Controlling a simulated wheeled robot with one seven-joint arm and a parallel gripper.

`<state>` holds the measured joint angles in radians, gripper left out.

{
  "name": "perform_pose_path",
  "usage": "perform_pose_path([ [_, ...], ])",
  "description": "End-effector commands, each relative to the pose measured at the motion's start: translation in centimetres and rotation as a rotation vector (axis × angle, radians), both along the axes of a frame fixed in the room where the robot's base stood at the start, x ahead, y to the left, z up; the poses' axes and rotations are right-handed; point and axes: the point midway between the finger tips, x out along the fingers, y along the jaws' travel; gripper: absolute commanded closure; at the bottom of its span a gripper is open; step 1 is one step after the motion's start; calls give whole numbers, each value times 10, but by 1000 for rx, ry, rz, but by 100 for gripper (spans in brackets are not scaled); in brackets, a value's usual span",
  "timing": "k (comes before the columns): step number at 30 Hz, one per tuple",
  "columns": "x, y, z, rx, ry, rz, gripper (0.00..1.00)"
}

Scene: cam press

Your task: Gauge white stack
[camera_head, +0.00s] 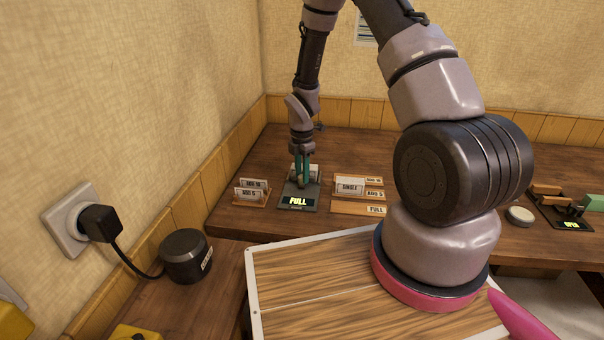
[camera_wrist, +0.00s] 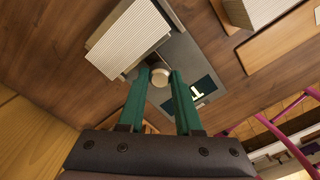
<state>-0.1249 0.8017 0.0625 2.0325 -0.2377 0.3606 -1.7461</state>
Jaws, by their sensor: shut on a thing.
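The gauge (camera_head: 298,208) is a dark grey plate with a lit display reading "FULL", on the table at the back left. A white ribbed stack (camera_wrist: 128,38) lies at the gauge's plate (camera_wrist: 188,48) in the wrist view; a whitish piece of it shows behind my fingers in the head view. My gripper (camera_head: 303,184) has green fingers pointing down over the gauge. In the wrist view my gripper (camera_wrist: 161,76) is shut on a small round cream knob (camera_wrist: 160,78) beside the stack. The lettering on the display (camera_wrist: 198,93) is only partly visible there.
A wooden rack (camera_head: 252,196) labelled "ADD 10" and "ADD 5" stands left of the gauge. Trays (camera_head: 358,208) labelled "SINGLE", "ADD 5", "ADD 10" and "FULL" lie to its right. A device reading "OPEN" (camera_head: 570,226) is at far right. A black round device (camera_head: 185,258) sits front left.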

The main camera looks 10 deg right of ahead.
Motion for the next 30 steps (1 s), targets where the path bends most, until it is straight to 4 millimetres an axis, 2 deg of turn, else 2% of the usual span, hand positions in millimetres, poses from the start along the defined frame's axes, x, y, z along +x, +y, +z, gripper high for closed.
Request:
perform_pose_path([
  [5, -2, 1, 1, 0, -1, 1, 100],
  [10, -19, 8, 0, 0, 0, 3, 100],
  [17, -22, 9, 0, 0, 2, 1, 100],
  [18, -22, 9, 0, 0, 3, 1, 59],
  [20, -22, 9, 0, 1, 4, 1, 36],
  [30, -20, 9, 2, 0, 0, 0, 36],
])
